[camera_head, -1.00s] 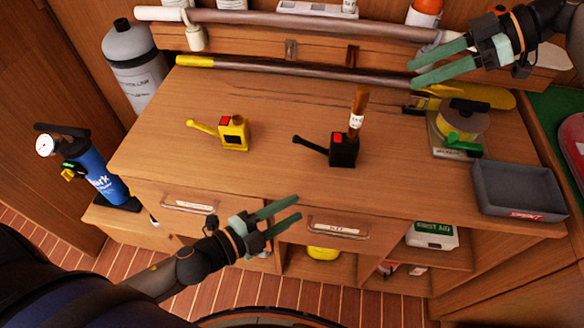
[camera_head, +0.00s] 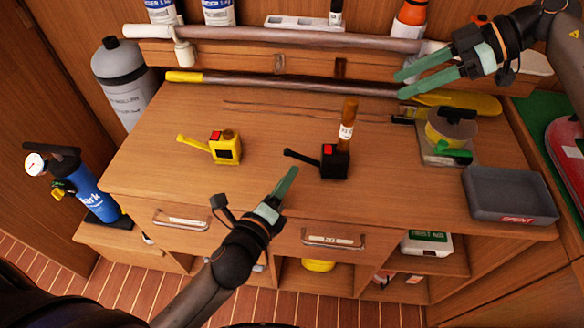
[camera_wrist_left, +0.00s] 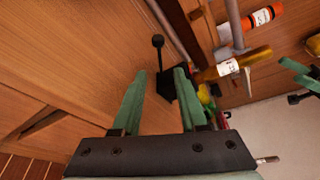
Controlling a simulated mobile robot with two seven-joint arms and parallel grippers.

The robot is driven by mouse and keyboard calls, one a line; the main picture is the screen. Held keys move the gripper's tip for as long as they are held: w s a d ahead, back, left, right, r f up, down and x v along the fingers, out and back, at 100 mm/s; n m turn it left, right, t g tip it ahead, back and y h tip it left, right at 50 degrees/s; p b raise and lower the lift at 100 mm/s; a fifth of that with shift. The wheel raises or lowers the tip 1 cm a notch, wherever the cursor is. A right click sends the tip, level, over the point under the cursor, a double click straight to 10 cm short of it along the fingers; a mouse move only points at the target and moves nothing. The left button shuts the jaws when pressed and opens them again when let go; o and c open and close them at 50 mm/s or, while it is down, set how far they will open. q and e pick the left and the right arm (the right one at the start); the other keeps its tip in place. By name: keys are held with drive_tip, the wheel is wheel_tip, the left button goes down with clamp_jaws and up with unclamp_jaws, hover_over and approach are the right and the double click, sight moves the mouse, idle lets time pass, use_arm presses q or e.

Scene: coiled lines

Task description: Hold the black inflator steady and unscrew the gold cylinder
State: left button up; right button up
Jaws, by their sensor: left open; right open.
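The black inflator (camera_head: 335,163) stands on the wooden worktop with its lever to the left and a red patch on it. The gold cylinder (camera_head: 347,122), with a white label, stands upright on it. In the left wrist view the inflator (camera_wrist_left: 166,86) shows partly hidden behind a finger, and the cylinder (camera_wrist_left: 246,62) lies to its right. My left gripper (camera_head: 283,188) is open and empty, in front of the inflator and to its left. My right gripper (camera_head: 399,84) is open and empty, above the worktop, right of and beyond the cylinder.
A yellow inflator (camera_head: 226,148) stands to the left on the worktop. A grey tray (camera_head: 510,209) and a tape reel (camera_head: 450,130) are at the right. A yellow-ended pole (camera_head: 290,84) runs along the back. The worktop between the two inflators is clear.

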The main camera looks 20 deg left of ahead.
sight(302, 156)
use_arm(q)
drive_tip(key=w, duration=0.4)
drive_tip(key=w+f, duration=0.1)
drive_tip(key=w, duration=0.3)
drive_tip(key=w+d+f, duration=0.1)
drive_tip(key=w, duration=0.2)
drive_tip(key=shift+w+d+f, duration=0.1)
drive_tip(key=shift+w, duration=0.3)
drive_tip(key=shift+c, duration=0.2)
clamp_jaws()
idle(0.6)
